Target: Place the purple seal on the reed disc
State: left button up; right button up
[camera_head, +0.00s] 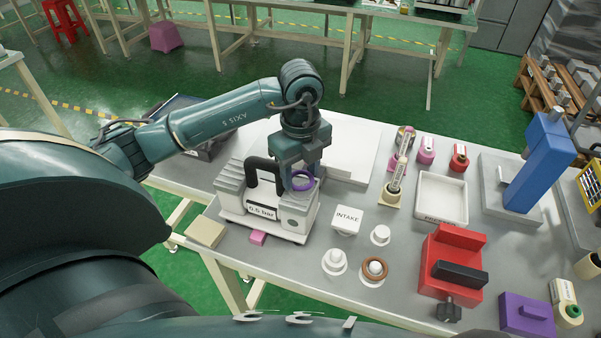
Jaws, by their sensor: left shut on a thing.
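The purple seal (303,182) is a purple ring held in my left gripper (301,178), which is shut on it. The gripper points down over the right part of a white and grey device (292,215) with a black handle and a "bar" label. I cannot tell whether the ring touches the device. I cannot make out the reed disc for sure. A brown ring (374,267) sits around a white post on a round base. My right gripper is not in view.
Two white posts on round bases (334,260) (380,234) and an INTAKE block (346,219) stand right of the device. Further right are a white tray (440,197), a red clamp-like block (452,262), a blue press (541,160) and a purple box (526,315).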

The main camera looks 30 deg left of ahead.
pick_arm(q)
jog(key=shift+f, duration=0.85)
jog(key=o, duration=0.7)
jog(key=shift+c, duration=0.2)
jog(key=shift+o, duration=1.3)
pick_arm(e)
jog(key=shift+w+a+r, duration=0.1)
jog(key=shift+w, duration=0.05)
pick_arm(q)
jog(key=shift+r, duration=0.15)
notch_tip(320, 180, up, 12)
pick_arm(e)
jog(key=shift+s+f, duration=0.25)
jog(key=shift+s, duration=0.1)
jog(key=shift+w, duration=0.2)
